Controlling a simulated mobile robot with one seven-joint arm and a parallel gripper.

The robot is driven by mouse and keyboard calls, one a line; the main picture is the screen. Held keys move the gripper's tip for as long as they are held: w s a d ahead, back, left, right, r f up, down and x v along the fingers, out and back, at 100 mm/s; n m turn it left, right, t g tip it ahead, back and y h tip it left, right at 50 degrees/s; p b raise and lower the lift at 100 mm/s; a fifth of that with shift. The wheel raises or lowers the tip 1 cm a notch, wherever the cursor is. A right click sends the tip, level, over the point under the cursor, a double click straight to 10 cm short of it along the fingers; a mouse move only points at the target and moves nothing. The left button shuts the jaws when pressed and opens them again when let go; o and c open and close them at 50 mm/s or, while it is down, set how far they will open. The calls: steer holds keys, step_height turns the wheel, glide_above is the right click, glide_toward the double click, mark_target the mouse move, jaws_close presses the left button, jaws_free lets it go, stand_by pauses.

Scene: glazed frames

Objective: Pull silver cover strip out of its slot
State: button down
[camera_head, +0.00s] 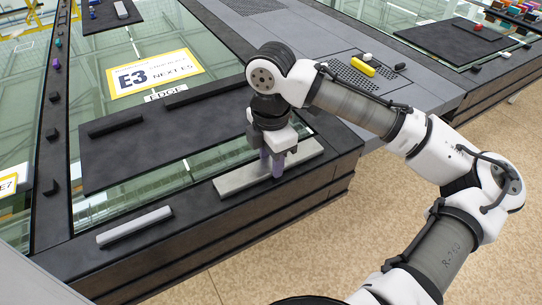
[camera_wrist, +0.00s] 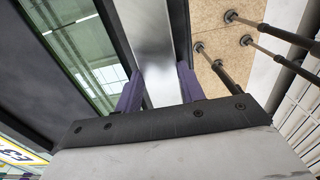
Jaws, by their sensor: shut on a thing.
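The silver cover strip (camera_head: 236,181) is a long flat bar along the near edge of the dark frame, below my arm in the head view. My gripper (camera_head: 272,166) points down onto it with purple fingers. In the wrist view the strip (camera_wrist: 153,35) runs up the middle, and my gripper (camera_wrist: 157,88) has one finger on each long side of it. The gripper is shut on the strip. Whether the strip sits in its slot or is raised cannot be told, and the part under the fingers is hidden.
A second, shorter silver bar (camera_head: 135,226) lies to the left on the same edge. A black panel (camera_head: 170,135) covers part of the glass behind, with a yellow-edged E3 sign (camera_head: 155,73) beyond. A yellow block (camera_head: 363,67) lies on the grey deck (camera_head: 310,45). Speckled floor (camera_head: 300,250) is in front.

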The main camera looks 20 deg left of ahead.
mark_target(271, 163)
steer(key=shift+r+p, duration=0.3)
steer(key=shift+r, duration=0.1)
steer(key=shift+r+p, duration=1.35)
steer(key=shift+r, duration=0.05)
